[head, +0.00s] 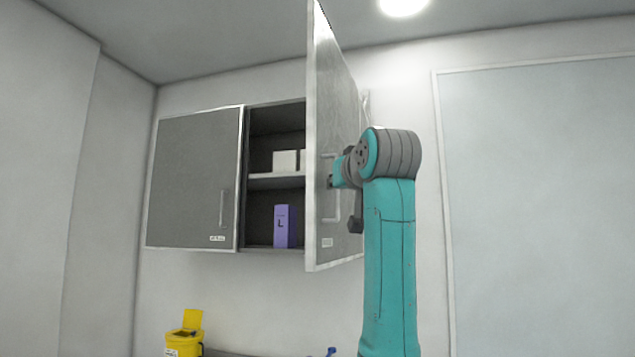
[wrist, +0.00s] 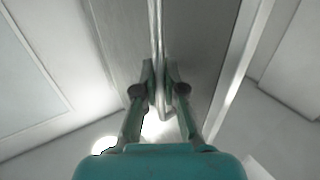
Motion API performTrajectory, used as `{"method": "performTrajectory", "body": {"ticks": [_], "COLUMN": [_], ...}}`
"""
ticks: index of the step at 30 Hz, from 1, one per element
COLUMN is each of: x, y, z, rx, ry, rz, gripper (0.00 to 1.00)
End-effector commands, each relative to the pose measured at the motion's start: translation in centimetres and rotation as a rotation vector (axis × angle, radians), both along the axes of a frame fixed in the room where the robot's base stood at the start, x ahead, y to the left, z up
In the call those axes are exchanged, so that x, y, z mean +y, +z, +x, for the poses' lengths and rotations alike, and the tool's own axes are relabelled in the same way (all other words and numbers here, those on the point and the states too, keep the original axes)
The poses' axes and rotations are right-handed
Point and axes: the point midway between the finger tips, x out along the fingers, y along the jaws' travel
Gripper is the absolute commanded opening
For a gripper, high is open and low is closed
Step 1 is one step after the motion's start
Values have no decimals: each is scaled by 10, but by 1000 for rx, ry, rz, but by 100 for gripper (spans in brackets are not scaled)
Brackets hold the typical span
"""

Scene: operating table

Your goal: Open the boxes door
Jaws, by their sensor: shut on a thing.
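A grey wall cabinet has two doors. Its right door (head: 325,120) is swung out from the cabinet, so the right compartment (head: 262,212) shows open. The left door (head: 195,180) is closed, with a vertical handle (head: 222,208). My gripper (head: 332,180) is at the outer face of the right door, by its handle (head: 337,205). In the wrist view my gripper (wrist: 160,88) is closed around the bar handle (wrist: 156,30), which runs between the fingers. My arm hides part of the right door's outer edge in the head view.
A purple box marked L (head: 285,226) stands on the lower level of the open compartment. White boxes (head: 287,160) stand on the shelf above. A yellow container (head: 184,342) is below at the left. A large pale panel (head: 540,200) is on the right wall.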

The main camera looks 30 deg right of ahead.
Motion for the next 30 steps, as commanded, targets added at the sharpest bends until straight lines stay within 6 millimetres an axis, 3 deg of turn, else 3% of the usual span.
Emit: {"method": "performTrajectory", "body": {"ticks": [7,20,24,30], "x": [-16,-18,-18,-17], "y": [1,2,1,1], "z": [-4,-4,-4,-4], "rx": [-4,-5,-4,-3], "ry": [28,34,34,36], "rz": [0,0,-1,-1], "gripper": [0,0,35,35]}}
